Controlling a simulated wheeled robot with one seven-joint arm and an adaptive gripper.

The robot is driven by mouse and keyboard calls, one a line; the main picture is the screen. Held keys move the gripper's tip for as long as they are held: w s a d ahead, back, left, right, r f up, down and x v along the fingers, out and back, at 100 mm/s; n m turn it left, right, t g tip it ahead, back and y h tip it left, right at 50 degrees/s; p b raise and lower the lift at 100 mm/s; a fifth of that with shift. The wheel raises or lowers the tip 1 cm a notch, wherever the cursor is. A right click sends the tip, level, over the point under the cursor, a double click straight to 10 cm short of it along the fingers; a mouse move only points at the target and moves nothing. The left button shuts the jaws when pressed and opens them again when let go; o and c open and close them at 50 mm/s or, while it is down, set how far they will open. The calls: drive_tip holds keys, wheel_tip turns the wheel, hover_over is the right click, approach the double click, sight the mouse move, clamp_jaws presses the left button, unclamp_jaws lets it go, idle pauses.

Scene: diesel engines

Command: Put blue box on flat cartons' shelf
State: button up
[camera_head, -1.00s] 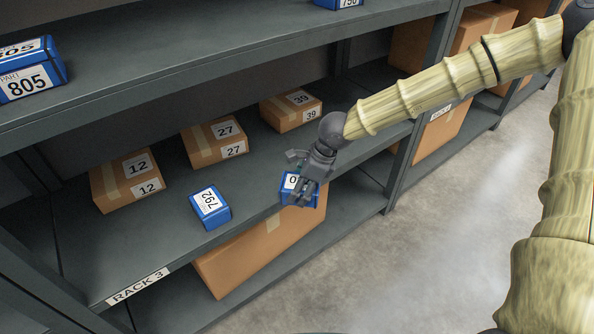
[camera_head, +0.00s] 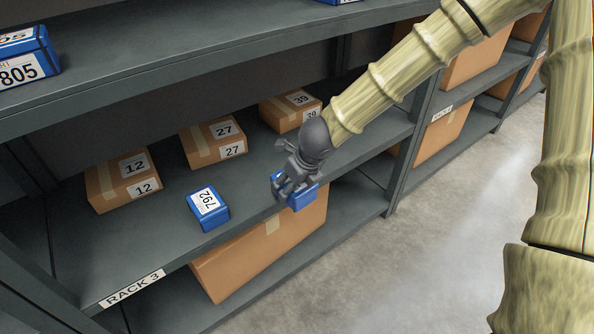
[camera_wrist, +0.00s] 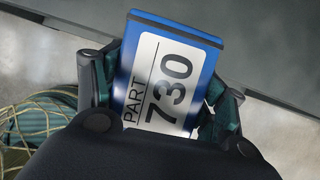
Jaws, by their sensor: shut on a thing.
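My gripper (camera_head: 292,184) is shut on a blue box (camera_head: 303,198) at the front edge of the middle shelf (camera_head: 160,236). In the wrist view the blue box (camera_wrist: 172,75) has a white label reading PART 730 and sits between both fingers. My fingers hide part of it in the head view. I cannot tell whether it touches the shelf. Flat brown cartons marked 12 (camera_head: 112,187), 27 (camera_head: 203,150) and 39 (camera_head: 280,118) stand on this shelf. Another blue box, 792 (camera_head: 209,218), rests near the front edge, left of my gripper.
The upper shelf (camera_head: 170,66) overhangs the cartons and carries blue box 805 (camera_head: 45,70). A large carton (camera_head: 240,262) sits on the shelf below. Bare shelf lies between box 792 and my gripper. Open floor (camera_head: 420,250) is to the right.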

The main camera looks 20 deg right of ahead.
drive_tip(key=shift+r+m, duration=0.1)
drive_tip(key=shift+m, duration=0.2)
drive_tip(key=shift+w+d, duration=0.1)
drive_tip(key=shift+w, duration=0.25)
drive_tip(key=w+d+p, duration=0.1)
drive_tip(key=w, duration=0.3)
drive_tip(key=w+d+f+p, duration=0.1)
drive_tip(key=w+d, duration=0.1)
drive_tip(key=w, duration=0.3)
drive_tip(key=w+d+p, duration=0.1)
drive_tip(key=w+d, duration=0.1)
drive_tip(key=w, duration=0.3)
drive_tip(key=shift+w+d+f+p, duration=0.1)
drive_tip(key=shift+d+f+p, duration=0.1)
drive_tip(key=shift+d+p, duration=0.1)
wheel_tip(320, 180, down, 4)
drive_tip(key=shift+a+r+b, duration=0.1)
drive_tip(key=shift+r+b, duration=0.05)
drive_tip(key=shift+b, duration=0.45)
drive_tip(key=o, duration=1.4)
